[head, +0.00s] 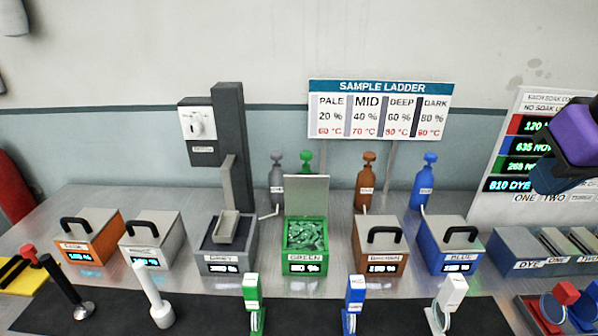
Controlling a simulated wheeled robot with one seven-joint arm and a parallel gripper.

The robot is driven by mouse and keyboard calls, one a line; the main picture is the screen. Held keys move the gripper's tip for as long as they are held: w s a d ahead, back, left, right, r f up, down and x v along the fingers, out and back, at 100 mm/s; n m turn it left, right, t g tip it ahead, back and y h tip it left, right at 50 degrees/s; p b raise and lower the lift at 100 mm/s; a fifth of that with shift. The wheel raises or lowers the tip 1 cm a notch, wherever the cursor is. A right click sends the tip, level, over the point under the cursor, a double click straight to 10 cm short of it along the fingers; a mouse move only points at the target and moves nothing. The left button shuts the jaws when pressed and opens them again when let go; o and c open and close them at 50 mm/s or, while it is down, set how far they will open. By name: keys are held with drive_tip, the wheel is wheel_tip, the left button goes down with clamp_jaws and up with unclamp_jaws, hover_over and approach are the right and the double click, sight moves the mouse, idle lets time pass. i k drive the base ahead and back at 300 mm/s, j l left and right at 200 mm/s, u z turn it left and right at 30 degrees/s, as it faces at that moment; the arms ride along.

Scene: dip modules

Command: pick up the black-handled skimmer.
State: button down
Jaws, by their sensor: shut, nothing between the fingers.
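The black-handled skimmer (64,281) appears to be the tool at the front left, with a dark slanted handle and a small silvery end (84,311) on the black mat. My gripper (556,176), dark blue and purple, is high at the right edge of the head view, partly cut off. It is shut and empty, far to the right of the skimmer and apart from it.
A white-handled tool (153,294) stands just right of the skimmer. Green (253,300), blue (354,302) and white (448,300) tools stand along the black mat (300,318). A row of labelled tanks, including an open green one (304,260), stands behind.

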sight(83, 312)
drive_tip(key=j+u, duration=0.7)
drive_tip(key=u, duration=0.25)
drive_tip(key=j+u, duration=0.45)
drive_tip(key=i+l, duration=0.05)
drive_tip(key=l, duration=0.05)
